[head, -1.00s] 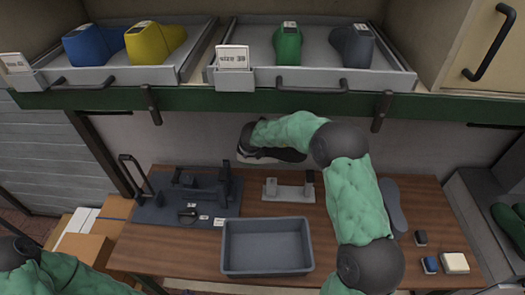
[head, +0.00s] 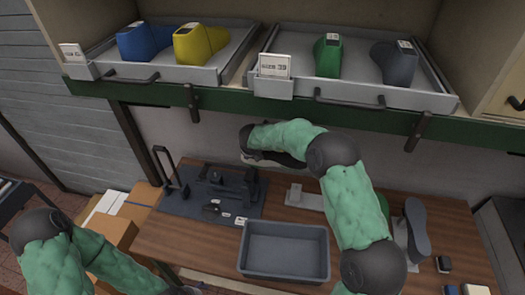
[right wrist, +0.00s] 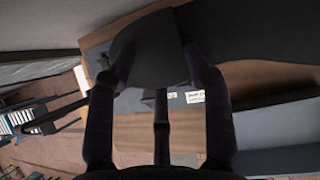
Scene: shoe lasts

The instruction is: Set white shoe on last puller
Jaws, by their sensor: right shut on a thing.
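My right gripper (right wrist: 155,78) is shut on a dark grey, rounded thing (right wrist: 150,45), probably the shoe, in the right wrist view. In the head view a dark shape with a pale edge (head: 275,159) shows under my right forearm, above the back of the table; gripper and shoe cannot be told apart there. A black fixture (head: 240,179), probably the last puller, stands on a dark mat (head: 190,205), to the left of and below that shape.
A grey bin (head: 285,279) stands at the table's front, near a pale metal stand (head: 303,199). A grey sole-shaped piece (head: 417,228) stands at the right. Trays with coloured lasts (head: 202,43) sit on the shelf above. A tall black handle (head: 163,165) rises at the mat's left.

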